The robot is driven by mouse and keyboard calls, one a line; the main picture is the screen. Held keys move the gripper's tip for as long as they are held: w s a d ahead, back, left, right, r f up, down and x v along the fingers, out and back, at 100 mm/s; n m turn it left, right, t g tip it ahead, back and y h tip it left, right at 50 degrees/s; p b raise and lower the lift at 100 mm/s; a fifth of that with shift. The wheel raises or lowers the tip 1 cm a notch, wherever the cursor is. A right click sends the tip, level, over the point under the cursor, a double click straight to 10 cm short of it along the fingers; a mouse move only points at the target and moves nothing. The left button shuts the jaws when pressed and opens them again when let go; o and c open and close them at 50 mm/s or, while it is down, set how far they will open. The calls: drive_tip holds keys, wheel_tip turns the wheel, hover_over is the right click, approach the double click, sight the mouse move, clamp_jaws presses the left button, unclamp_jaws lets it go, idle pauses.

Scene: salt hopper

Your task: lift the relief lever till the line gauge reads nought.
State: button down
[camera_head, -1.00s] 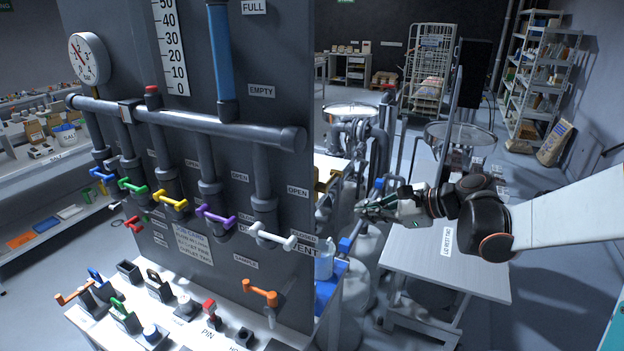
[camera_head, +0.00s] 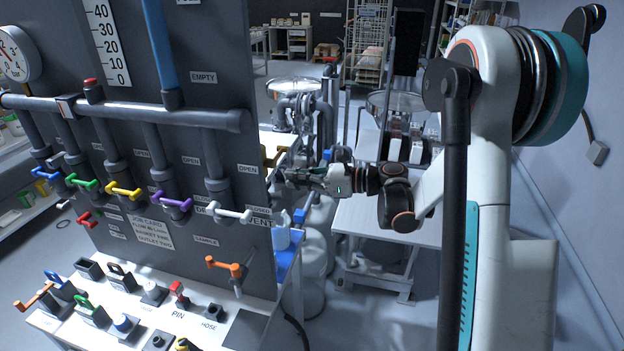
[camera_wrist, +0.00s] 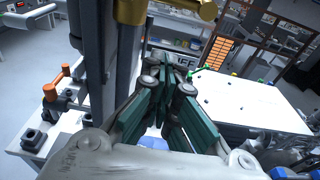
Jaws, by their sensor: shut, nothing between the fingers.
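The round dial gauge (camera_head: 14,54) is at the upper left of the panel, cut by the picture edge. Its needle is off toward the upper left; I cannot read an exact value. My gripper (camera_head: 285,175) is beside the panel's right edge, shut and empty. A brass fitting (camera_head: 272,157) sticks out behind the panel edge, and brass also shows at the top of the wrist view (camera_wrist: 185,9). I cannot clearly make out the relief lever.
The grey panel (camera_head: 185,255) stands left of my gripper with several coloured valve handles. An orange handle (camera_head: 224,264) is low on its front. A bench with small fittings (camera_head: 150,320) lies below. A white table (camera_head: 390,220) stands behind and right.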

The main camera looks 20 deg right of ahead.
sight(276, 156)
drive_tip(key=r, duration=0.1)
drive_tip(key=a+r, duration=0.1)
drive_tip(key=w+r, duration=0.1)
drive_tip(key=shift+a+r, duration=0.25)
drive_tip(key=shift+r, duration=0.05)
drive_tip(key=shift+w+d+r+n, duration=0.15)
drive_tip(key=shift+w+r+n, duration=0.15)
drive_tip(key=shift+n, duration=0.5)
idle(0.3)
wheel_tip(276, 156, up, 3)
drive_tip(key=n, duration=0.1)
drive_tip(key=n+t, duration=0.1)
drive_tip(key=n, duration=0.1)
drive_tip(key=shift+w+d+f+b, duration=0.15)
drive_tip(key=shift+b, duration=0.2)
idle(0.6)
